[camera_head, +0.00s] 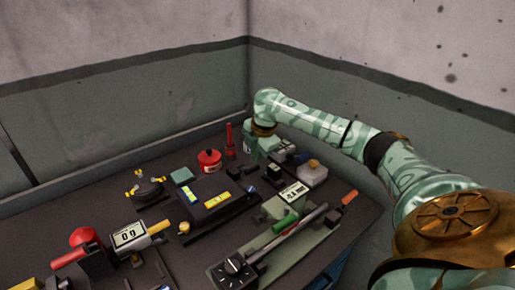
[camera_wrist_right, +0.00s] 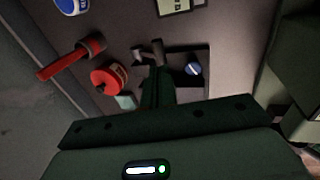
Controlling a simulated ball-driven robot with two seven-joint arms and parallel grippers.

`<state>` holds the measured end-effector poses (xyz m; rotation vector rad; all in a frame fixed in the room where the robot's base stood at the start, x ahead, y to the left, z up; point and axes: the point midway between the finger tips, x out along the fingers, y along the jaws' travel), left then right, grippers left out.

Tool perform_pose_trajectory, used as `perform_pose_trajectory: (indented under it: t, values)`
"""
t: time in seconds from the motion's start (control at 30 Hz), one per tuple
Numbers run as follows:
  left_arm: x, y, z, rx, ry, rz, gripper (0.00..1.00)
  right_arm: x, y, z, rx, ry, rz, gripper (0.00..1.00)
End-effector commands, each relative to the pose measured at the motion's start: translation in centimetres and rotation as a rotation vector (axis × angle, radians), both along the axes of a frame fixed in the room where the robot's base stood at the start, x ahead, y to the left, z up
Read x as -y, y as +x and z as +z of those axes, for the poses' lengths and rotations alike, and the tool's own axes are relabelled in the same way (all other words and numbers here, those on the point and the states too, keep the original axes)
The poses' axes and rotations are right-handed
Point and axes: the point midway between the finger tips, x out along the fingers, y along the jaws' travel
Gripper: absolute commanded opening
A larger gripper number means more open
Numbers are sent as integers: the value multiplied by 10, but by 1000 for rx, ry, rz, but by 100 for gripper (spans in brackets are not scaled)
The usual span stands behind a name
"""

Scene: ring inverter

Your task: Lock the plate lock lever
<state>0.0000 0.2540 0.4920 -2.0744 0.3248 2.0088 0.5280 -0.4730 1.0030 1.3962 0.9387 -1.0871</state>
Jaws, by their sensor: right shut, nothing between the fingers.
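My right gripper (camera_head: 254,158) comes down from the right at the back of the bench, just right of a red upright lever (camera_head: 229,136). In the right wrist view, its shut, empty fingers (camera_wrist_right: 154,84) show dark green. The red lever (camera_wrist_right: 66,62) has a dark collar and lies left of the fingers, apart from them. A small grey metal piece (camera_wrist_right: 147,52) shows just past the fingertips; I cannot tell whether they touch. I cannot tell for certain which part is the plate lock lever. My left gripper is not in view.
A red round pot (camera_head: 209,158) stands left of my right gripper; it also shows in the wrist view (camera_wrist_right: 107,78). A grey box with a tan knob (camera_head: 313,172) stands to the right. Walls close off the back.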

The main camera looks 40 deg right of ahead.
Motion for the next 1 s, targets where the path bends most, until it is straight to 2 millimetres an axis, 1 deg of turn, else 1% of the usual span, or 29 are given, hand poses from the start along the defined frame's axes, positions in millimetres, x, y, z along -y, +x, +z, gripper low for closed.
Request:
perform_pose_trajectory:
  t: [0.03,0.1,0.2,0.37,0.67,0.77,0.87,1.0]
  values:
    - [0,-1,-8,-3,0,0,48,0,2,-14,-4,0,0,0]
    - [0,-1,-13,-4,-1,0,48,1,5,-23,-3,-1,1,0]
    - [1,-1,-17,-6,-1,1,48,1,8,-32,-2,0,0,0]
    - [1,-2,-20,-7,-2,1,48,1,10,-37,0,-1,2,0]
    - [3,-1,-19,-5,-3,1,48,2,10,-37,1,-3,1,0]
    - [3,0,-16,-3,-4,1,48,2,9,-37,14,-5,0,0]
    - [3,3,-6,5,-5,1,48,1,6,-39,63,-10,-2,0]
    - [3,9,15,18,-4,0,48,0,2,-41,108,-12,0,0]
